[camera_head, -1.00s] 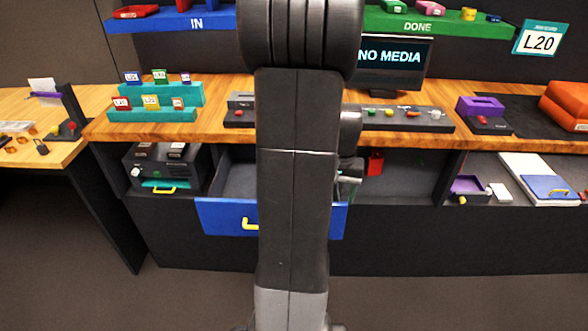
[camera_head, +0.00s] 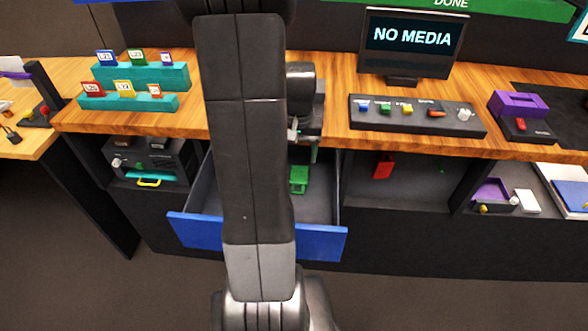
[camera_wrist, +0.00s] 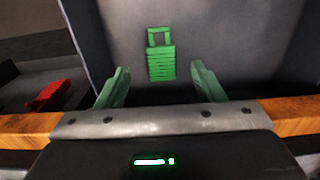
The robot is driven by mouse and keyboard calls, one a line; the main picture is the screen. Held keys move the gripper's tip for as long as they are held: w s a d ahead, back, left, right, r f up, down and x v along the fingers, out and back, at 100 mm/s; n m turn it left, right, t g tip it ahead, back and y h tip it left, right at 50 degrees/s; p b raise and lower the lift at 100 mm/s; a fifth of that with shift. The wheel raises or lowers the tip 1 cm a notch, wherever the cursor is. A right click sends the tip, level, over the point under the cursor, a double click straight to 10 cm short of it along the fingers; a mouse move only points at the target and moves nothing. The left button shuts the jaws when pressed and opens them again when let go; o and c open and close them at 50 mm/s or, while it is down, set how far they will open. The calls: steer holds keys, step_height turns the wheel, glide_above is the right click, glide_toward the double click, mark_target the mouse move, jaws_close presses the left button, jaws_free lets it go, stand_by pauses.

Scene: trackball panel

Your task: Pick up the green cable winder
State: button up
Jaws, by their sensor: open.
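The green cable winder (camera_head: 298,179) lies on the floor of the open blue-fronted drawer (camera_head: 328,243), towards its back. In the wrist view the winder (camera_wrist: 161,62) shows a ribbed block with an open square loop at one end. My gripper (camera_wrist: 158,88) is open, its two green fingers apart, with the winder beyond and between them in the picture. Nothing is between the fingertips. In the head view my gripper (camera_head: 308,147) hangs at the counter's front edge, above the drawer, partly hidden by my arm. My arm also covers part of the drawer.
The wooden counter edge (camera_wrist: 285,115) lies close by my gripper. A red object (camera_head: 383,166) is in the compartment right of the drawer. A control panel (camera_head: 418,117) and a monitor (camera_head: 408,44) stand on the counter. Teal card racks (camera_head: 130,103) stand at the left.

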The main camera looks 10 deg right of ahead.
mark_target(298, 191)
step_height(298, 191, down, 13)
steer(key=shift+s+r+b, duration=0.1)
steer(key=shift+r+b, duration=0.05)
steer(key=shift+b, duration=0.35)
steer(key=c, duration=1.1)
